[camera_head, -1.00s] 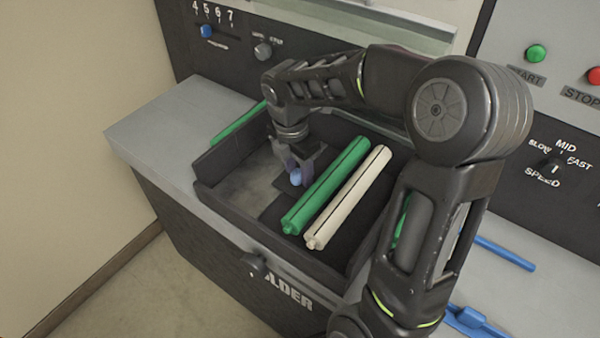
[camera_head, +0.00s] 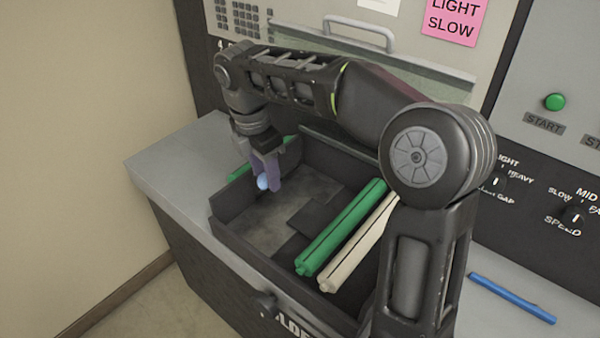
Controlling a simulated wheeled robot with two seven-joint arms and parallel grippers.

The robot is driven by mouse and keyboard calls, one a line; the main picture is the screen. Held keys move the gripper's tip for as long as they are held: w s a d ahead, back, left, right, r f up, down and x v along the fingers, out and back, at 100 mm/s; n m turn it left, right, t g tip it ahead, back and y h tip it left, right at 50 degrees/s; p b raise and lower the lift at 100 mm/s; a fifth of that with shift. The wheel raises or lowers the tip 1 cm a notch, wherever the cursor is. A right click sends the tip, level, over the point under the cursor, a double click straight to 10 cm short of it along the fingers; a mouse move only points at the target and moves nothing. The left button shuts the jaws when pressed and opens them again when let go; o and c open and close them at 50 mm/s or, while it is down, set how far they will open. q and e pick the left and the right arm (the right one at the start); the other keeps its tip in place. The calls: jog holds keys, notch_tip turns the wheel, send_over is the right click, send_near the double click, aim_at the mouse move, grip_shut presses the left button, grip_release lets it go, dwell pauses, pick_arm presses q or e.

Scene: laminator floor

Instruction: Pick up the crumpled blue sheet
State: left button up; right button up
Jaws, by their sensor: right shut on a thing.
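My right gripper (camera_head: 264,180) points down over the left part of the open dark drawer. It is shut on the crumpled blue sheet (camera_head: 263,183), a small light-blue lump showing between the fingertips. Most of the sheet is hidden by the fingers. The sheet appears to be above the drawer floor, near its left wall. My left gripper is not in view.
The drawer (camera_head: 236,228) also holds a green roller (camera_head: 340,228) and a cream roller (camera_head: 352,250) at right. Another green bar (camera_head: 240,173) lies behind its left wall. A blue bar (camera_head: 512,298) lies on the right counter. The control panel (camera_head: 540,190) rises behind.

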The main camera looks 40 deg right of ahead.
jog(key=w+a+p, duration=0.1)
jog(key=w+a, duration=0.2)
jog(key=w+a+p, duration=0.1)
jog(key=w+a, duration=0.2)
jog(key=a, duration=0.1)
dwell(0.5)
